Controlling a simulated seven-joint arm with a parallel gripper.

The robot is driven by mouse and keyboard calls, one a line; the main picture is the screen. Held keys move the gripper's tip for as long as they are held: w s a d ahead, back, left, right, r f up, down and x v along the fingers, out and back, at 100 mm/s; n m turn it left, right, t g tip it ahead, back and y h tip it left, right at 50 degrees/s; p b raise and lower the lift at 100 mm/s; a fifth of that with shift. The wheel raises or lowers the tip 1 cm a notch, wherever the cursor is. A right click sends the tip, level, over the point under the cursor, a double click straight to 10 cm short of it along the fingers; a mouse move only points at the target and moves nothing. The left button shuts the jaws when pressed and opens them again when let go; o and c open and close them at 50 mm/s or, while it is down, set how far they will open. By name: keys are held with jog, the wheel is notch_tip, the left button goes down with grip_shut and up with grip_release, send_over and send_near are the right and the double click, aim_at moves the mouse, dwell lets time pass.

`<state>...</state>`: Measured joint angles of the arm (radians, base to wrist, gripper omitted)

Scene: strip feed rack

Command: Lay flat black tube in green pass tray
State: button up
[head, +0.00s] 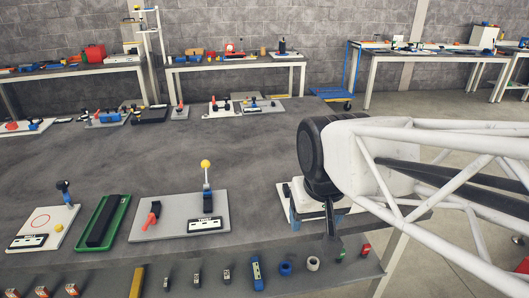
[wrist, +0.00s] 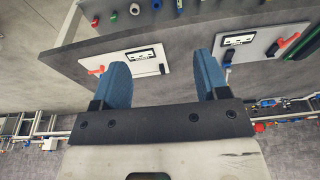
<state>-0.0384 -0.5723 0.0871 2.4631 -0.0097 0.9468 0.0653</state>
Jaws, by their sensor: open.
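The green pass tray (head: 90,249) lies on the grey bench at the left front in the head view. A long black piece, which looks like the black tube (head: 103,220), lies lengthwise inside the tray and appears flat. My gripper (head: 312,214) is well to the right of the tray, above a white board at the bench's right end. In the wrist view its two blue fingers (wrist: 158,72) are spread apart with nothing held between them. A green edge, likely of the tray, shows at the far right of the wrist view (wrist: 302,46).
A grey board (head: 178,220) with a red lever and a yellow-knobbed stick stands between tray and gripper. A board with a red circle (head: 42,228) is left of the tray. Several small parts line the front ledge. The bench middle is clear.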

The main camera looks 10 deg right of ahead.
jog(key=shift+s+d+f, duration=0.25)
jog(key=shift+s, duration=0.4)
jog(key=shift+s+d+f, duration=0.25)
jog(key=shift+s, duration=0.35)
jog(key=shift+s+d+f, duration=0.25)
jog(key=shift+s, duration=0.4)
